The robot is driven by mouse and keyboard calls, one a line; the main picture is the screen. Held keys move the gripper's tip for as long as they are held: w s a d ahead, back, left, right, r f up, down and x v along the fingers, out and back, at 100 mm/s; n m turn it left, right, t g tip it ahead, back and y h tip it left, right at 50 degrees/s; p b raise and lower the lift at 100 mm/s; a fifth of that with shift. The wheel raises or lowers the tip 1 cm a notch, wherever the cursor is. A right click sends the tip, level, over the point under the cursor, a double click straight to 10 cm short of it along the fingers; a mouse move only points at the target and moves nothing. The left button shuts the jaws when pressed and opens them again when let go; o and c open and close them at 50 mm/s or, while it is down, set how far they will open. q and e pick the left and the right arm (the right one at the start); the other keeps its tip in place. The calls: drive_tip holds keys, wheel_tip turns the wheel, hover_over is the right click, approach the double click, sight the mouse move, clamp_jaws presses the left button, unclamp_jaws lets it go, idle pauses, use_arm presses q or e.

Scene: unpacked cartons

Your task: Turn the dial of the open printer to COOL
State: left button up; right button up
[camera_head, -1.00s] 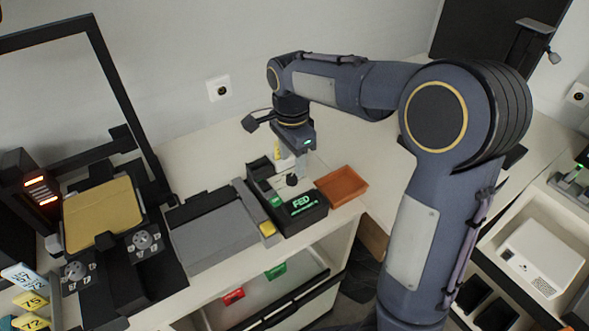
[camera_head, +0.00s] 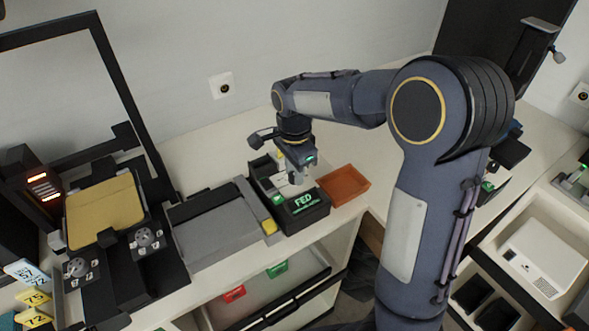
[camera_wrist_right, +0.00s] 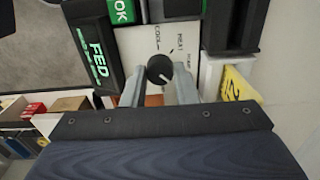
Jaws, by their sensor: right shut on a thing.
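The open printer (camera_head: 300,212) is a black box with a lit green FED display; it also shows in the right wrist view (camera_wrist_right: 92,45). Its dial (camera_wrist_right: 160,69) is a round black knob with a white pointer line, on a pale panel. The pointer runs toward the lower right in the wrist view. The COOL label (camera_wrist_right: 158,40) is on the panel just above the knob there; the other labels are hard to read. My right gripper (camera_wrist_right: 160,84) is shut on the dial, one finger on each side. In the head view my right gripper (camera_head: 296,178) hides the dial. My left gripper is out of view.
A green OK block (camera_wrist_right: 122,10) is beside the panel. An orange tray (camera_head: 343,186) lies right of the printer, and a grey unit (camera_head: 215,228) adjoins its left. Further left is a black-framed machine with a gold plate (camera_head: 104,210). Bare counter lies behind.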

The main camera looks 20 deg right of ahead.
drive_tip(key=shift+n, duration=0.3)
drive_tip(key=n+p, duration=0.1)
drive_tip(key=n, duration=1.1)
drive_tip(key=shift+w+n, duration=0.1)
drive_tip(key=shift+n, duration=0.2)
drive_tip(key=n, duration=0.3)
drive_tip(key=shift+n+p, duration=0.3)
drive_tip(key=shift+p, duration=0.05)
drive_tip(key=n, duration=0.3)
drive_tip(key=shift+n, duration=0.4)
drive_tip(key=n+p, duration=0.1)
drive_tip(key=n, duration=0.5)
drive_tip(key=shift+a, duration=0.1)
drive_tip(key=shift+n, duration=0.3)
